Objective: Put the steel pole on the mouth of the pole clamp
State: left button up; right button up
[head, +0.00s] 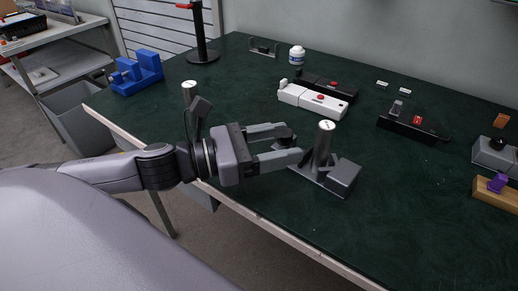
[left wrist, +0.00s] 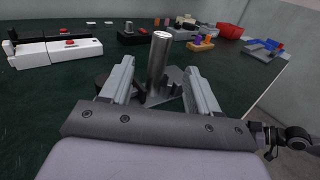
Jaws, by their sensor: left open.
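A steel pole (head: 323,147) with a pale top stands upright by a grey base with a block (head: 342,178) near the table's front edge. I cannot tell whether this base is the pole clamp, and no clamp mouth is clear. My left gripper (head: 296,145) is open, its fingers pointing at the pole. In the left wrist view the pole (left wrist: 158,62) shows between the fingers, near their tips; I see no grip on it. A second pale-topped pole (head: 190,93) stands behind my left arm, its lower part hidden. My right gripper is not in view.
A black box (head: 408,124) and a wooden block (head: 497,195) are to the right. A blue fixture (head: 136,74) and a black stand (head: 203,50) are at the back left.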

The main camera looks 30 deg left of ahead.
pick_arm(q)
jog(key=shift+v, duration=1.05)
jog(key=shift+s+a+b, duration=0.3)
jog(key=shift+s, duration=0.15)
jog(key=shift+s+a, duration=0.1)
